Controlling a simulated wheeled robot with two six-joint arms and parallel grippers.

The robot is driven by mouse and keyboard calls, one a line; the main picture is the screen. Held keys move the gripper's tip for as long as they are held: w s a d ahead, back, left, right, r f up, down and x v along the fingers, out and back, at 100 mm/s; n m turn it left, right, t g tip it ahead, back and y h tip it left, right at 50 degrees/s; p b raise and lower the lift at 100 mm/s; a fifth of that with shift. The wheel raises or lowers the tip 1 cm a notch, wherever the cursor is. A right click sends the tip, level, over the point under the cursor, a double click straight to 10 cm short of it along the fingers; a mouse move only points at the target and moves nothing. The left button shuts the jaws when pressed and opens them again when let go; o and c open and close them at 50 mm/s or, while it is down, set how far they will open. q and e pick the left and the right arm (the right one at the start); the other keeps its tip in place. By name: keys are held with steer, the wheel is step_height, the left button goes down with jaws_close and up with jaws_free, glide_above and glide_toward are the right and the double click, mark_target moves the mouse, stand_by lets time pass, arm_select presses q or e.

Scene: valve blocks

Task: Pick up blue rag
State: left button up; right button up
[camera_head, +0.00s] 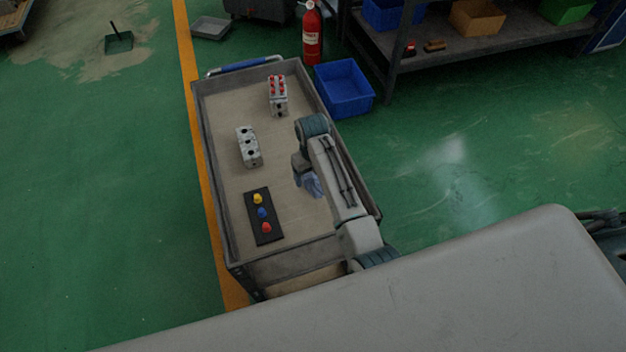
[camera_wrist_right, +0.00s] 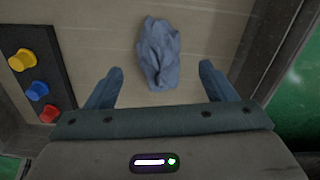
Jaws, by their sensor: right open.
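The blue rag (camera_wrist_right: 158,55) lies crumpled on the cart's tray floor in the right wrist view, ahead of and between the fingertips. In the head view the rag (camera_head: 312,186) shows partly, beside and below my right gripper (camera_head: 303,172). My right gripper (camera_wrist_right: 160,78) is open and its fingers stand apart on either side of the rag's near end. I cannot tell how high the fingers are above the rag. My left gripper is not in view.
The grey cart (camera_head: 215,190) has raised rims. A black panel (camera_head: 264,230) with yellow, blue and red knobs lies left of the rag. Two valve blocks (camera_head: 249,146) (camera_head: 278,97) stand farther back. A blue bin (camera_head: 343,87) is on the floor beyond the cart's right side.

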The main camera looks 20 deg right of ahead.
mark_target(313, 179)
step_height(313, 179, down, 2)
steer(key=shift+s+f, duration=0.15)
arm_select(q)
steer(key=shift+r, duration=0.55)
arm_select(e)
steer(key=shift+s+f, duration=0.1)
steer(key=shift+f, duration=0.2)
steer(key=shift+c, duration=0.5)
steer(key=c, duration=1)
steer(key=shift+o, duration=0.2)
